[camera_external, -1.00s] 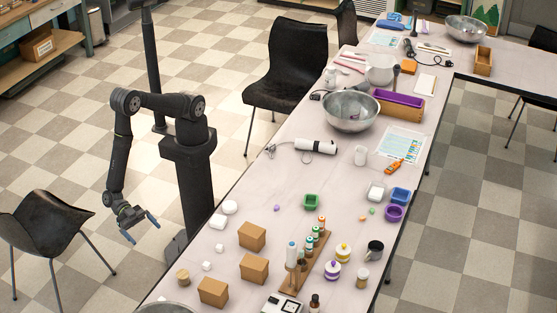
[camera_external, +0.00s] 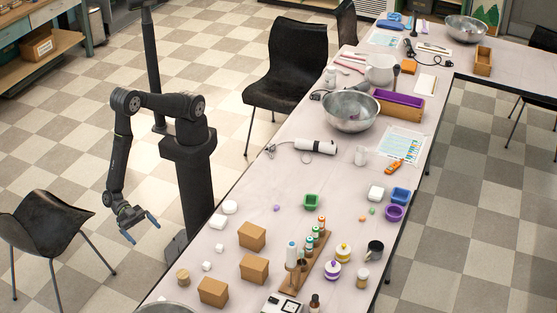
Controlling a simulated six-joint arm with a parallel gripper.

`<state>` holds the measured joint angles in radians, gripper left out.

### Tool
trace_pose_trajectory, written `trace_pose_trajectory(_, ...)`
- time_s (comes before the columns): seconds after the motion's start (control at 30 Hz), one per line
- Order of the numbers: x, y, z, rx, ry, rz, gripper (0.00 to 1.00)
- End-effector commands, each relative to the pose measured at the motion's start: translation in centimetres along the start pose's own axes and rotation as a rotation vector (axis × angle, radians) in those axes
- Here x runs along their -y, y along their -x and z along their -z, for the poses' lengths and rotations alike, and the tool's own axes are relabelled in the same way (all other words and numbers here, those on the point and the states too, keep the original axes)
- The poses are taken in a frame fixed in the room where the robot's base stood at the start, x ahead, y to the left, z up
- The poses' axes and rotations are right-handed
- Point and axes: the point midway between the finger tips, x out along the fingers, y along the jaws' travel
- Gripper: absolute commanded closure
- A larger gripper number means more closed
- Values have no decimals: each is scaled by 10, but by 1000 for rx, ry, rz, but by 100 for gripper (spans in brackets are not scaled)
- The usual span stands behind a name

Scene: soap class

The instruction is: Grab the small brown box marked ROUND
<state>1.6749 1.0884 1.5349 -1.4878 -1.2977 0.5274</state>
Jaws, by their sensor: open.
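Three small brown boxes stand on the near part of the long table: an upper box (camera_external: 252,236), a middle box (camera_external: 255,268) and a lower box (camera_external: 213,292). No ROUND marking is readable on any of them from this view, so I cannot tell which one bears it. My gripper (camera_external: 140,236) hangs to the left of the table, over the floor, pointing down. Its blue-tipped fingers are apart and nothing is between them. It is well clear of all three boxes.
A wooden rack of small bottles (camera_external: 304,262) stands right of the boxes. White blocks (camera_external: 218,221) and a scale (camera_external: 283,304) are nearby. A metal bowl (camera_external: 166,308) is cut off at the bottom edge. A black chair (camera_external: 45,225) stands left of my gripper.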

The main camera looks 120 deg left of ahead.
Motion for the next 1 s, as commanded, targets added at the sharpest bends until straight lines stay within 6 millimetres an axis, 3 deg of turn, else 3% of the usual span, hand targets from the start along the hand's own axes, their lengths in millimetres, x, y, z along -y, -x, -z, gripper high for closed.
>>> trace_pose_trajectory(0.17,-1,3,16,-1,3,-1,0)
trace_pose_trajectory(0.6,0,31,154,-1,8,-2,0)
trace_pose_trajectory(1.0,21,-124,126,345,557,-42,0)
